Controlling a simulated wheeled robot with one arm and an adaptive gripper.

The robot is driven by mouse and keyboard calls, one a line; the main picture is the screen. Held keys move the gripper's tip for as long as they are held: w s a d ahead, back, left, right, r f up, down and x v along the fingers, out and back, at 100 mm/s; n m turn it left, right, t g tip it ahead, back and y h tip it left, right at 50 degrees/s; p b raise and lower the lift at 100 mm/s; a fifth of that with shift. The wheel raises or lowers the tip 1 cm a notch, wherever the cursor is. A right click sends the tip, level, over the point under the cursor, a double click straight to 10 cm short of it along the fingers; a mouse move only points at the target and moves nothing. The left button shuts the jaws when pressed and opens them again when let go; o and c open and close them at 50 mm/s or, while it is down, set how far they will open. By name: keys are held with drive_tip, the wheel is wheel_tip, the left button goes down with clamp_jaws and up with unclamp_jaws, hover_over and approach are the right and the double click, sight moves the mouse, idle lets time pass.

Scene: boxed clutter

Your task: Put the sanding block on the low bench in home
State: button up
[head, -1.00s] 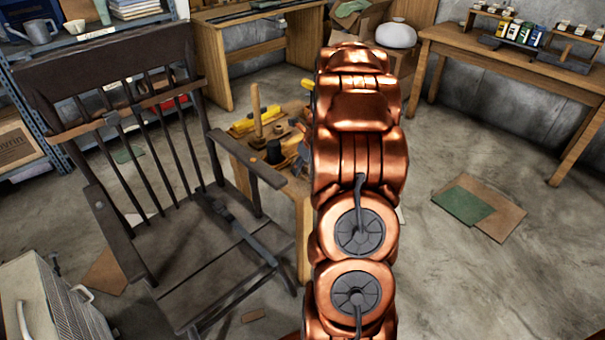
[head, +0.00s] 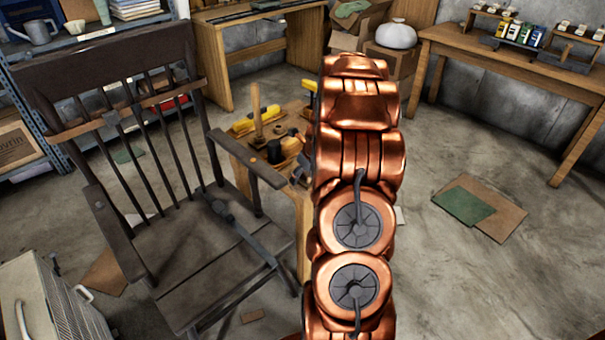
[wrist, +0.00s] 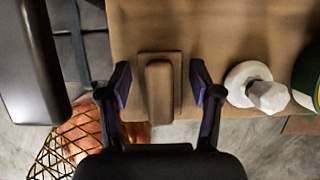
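In the wrist view, a brown block with a raised rounded grip on a flat base (wrist: 160,92), which looks like the sanding block, lies on a wooden top near its edge. My gripper (wrist: 160,82) is open, with one dark finger on each side of the block and a visible gap to each. In the head view, a low wooden bench (head: 303,225) stands behind the dark chair and carries several tools. My copper arm hides its right part, and my gripper cannot be made out clearly there.
A white knobbed object (wrist: 256,86) and a dark green round object (wrist: 308,75) stand right of the gripper. The dark chair (head: 190,260) stands close on the left, its armrest near the bench. A longer table (head: 510,65) stands at the back right. Open floor lies right of my arm.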

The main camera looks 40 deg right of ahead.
drive_tip(key=shift+o, duration=0.3)
drive_tip(key=v, duration=1.2)
drive_tip(key=s+a+r+n+g+y, duration=0.15)
drive_tip(key=s+a+n, duration=0.25)
drive_tip(key=a+n, duration=0.75)
drive_tip(key=s+a+r+n+g+y, duration=0.1)
drive_tip(key=s+a+r+n+g, duration=0.35)
drive_tip(key=a, duration=1.15)
drive_tip(key=s+a+n, duration=0.3)
drive_tip(key=s+n, duration=0.3)
drive_tip(key=s+a+n+g+h, duration=0.1)
drive_tip(key=s+a+n, duration=0.2)
drive_tip(key=s+n, duration=0.3)
drive_tip(key=s+a+f+n+h, duration=0.1)
drive_tip(key=s+a+n, duration=0.2)
drive_tip(key=s+n, duration=0.3)
drive_tip(key=shift+s+a+n+p, duration=0.35)
drive_tip(key=shift+a+n+p, duration=0.05)
drive_tip(key=shift+n, duration=0.7)
drive_tip(key=shift+h, duration=0.25)
